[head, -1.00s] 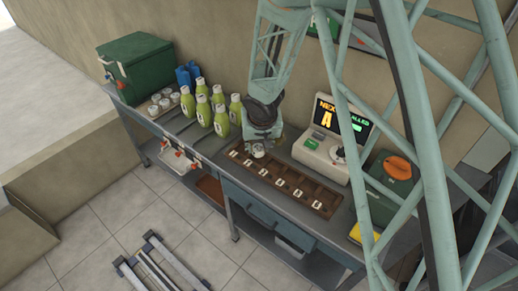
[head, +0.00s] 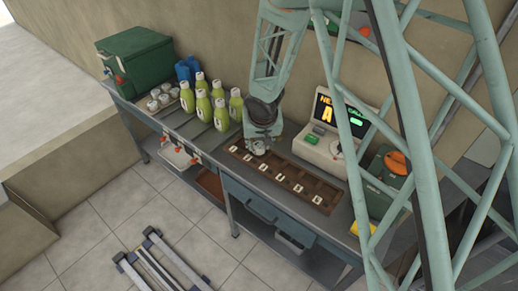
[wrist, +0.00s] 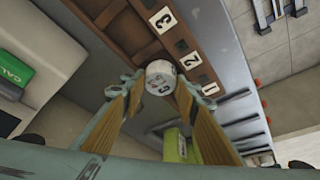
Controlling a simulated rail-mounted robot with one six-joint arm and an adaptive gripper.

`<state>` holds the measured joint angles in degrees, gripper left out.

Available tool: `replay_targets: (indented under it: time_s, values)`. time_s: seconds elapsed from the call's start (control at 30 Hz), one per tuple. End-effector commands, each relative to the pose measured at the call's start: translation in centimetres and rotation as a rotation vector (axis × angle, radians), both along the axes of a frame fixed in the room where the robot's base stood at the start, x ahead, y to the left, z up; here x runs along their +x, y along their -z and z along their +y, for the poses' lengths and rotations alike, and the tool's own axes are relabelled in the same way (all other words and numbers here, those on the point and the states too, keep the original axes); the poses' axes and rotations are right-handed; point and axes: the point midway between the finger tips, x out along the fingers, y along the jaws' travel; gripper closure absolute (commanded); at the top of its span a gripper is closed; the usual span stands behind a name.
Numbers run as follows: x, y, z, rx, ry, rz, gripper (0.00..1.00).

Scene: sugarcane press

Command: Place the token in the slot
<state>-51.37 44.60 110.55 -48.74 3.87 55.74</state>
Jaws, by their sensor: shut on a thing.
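A white-grey round token (wrist: 160,78) with dark marks sits between my fingertips in the wrist view. My gripper (wrist: 161,84) is shut on it. In the head view, my gripper (head: 258,150) hangs low over the left part of a brown wooden tray (head: 330,187) with compartments and numbered white tiles. The wrist view shows the tray (wrist: 128,28) beyond the token, with tiles 1, 2 and 3 to the token's right and above. The token is beside tile 2. I cannot tell whether it touches the tray.
Behind the tray stands a cream console (head: 318,150) with a lit screen. Several green bottles (head: 203,104) and a tray of white cups stand to the left, near a green box (head: 137,64). A dark green box with an orange top (head: 385,185) is on the right.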

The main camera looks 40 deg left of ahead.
Motion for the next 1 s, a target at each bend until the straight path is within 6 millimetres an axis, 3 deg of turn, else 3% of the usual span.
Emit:
replay_targets:
  time_s: [0.2,0.83,0.87,1.0]
  values:
    - [0.0,1.4,0.0,0.000,0.001,0.000,0.81]
    - [0.0,1.8,0.0,0.000,0.001,0.000,0.81]
    - [0.0,1.8,0.0,0.000,0.001,0.000,0.70]
    - [0.0,1.7,0.0,0.000,0.001,0.000,0.58]
